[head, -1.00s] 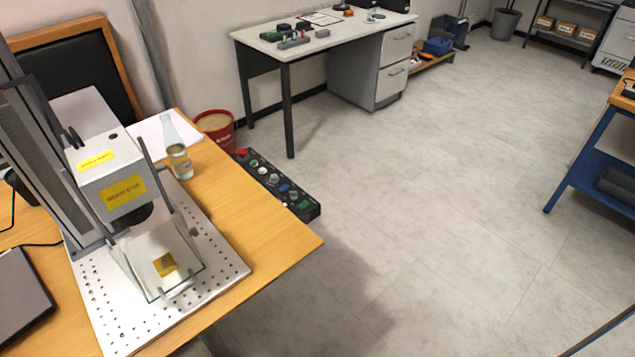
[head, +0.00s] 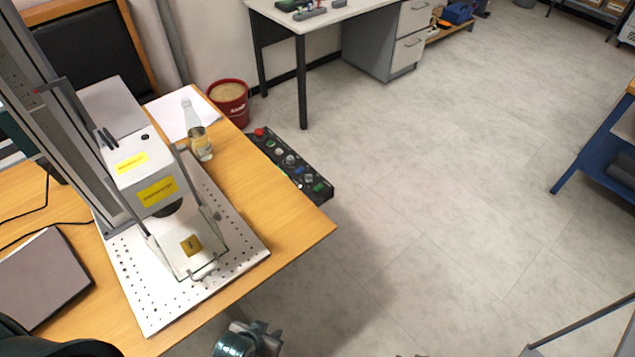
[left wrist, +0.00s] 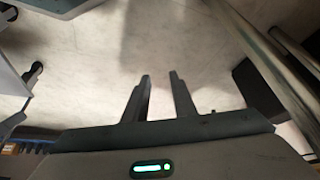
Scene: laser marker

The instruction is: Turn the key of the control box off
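The control box (head: 292,166) is a long black box with a row of coloured buttons and knobs, red at its far end and green at its near end. It sits along the right edge of the wooden desk. Its key is too small to make out in the head view. My left gripper (head: 250,341) shows at the bottom edge of the head view, below the desk's front edge and well apart from the box. In the left wrist view its two fingers (left wrist: 160,80) stand apart with only floor between and beyond them.
The laser marker (head: 150,185) stands on a perforated plate (head: 150,300) on the wooden desk (head: 300,232). A bottle (head: 200,142) stands near the box. A red bucket (head: 229,103) is behind it. The floor right of the desk is clear.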

